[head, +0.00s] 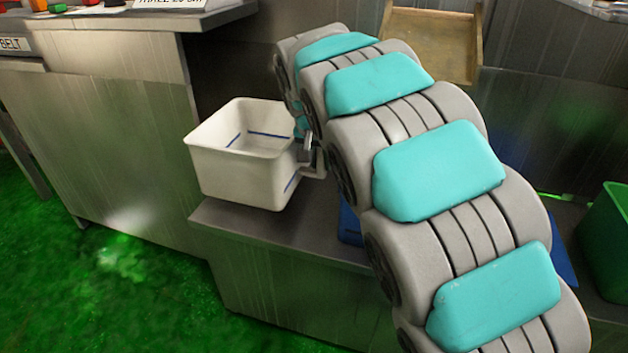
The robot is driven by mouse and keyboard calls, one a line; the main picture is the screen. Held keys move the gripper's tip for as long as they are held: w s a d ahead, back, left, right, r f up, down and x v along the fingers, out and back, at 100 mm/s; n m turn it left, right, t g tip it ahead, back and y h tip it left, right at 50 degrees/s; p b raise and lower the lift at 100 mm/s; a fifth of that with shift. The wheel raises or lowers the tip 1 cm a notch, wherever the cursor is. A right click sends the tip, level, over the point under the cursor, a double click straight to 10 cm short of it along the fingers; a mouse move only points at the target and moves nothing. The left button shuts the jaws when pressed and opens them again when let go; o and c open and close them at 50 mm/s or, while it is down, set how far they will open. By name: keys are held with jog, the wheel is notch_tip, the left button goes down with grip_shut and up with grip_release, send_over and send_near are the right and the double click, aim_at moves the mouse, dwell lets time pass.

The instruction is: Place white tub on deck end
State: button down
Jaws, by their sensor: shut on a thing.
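The white tub (241,180) is an open, square-sided container with blue lines on its inner walls. It is at the left end of the steel deck (270,232), with its left side reaching past the deck's end. It looks upright, and I cannot tell whether its base touches the deck. My gripper (308,160) is shut on the tub's right side, near the rim. My arm hides much of the gripper and the deck to the right.
A blue flat item (350,228) lies on the deck, partly behind my arm. A green bin (607,240) stands at the right edge. A wooden tray (432,42) is at the back. A steel counter (110,150) stands at the left, above a green floor (110,280).

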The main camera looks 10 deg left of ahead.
notch_tip(320, 180, down, 6)
jog(key=shift+r, duration=0.1)
jog(key=c, duration=0.7)
grip_release()
jog(key=shift+r, duration=0.1)
jog(key=v, duration=1.2)
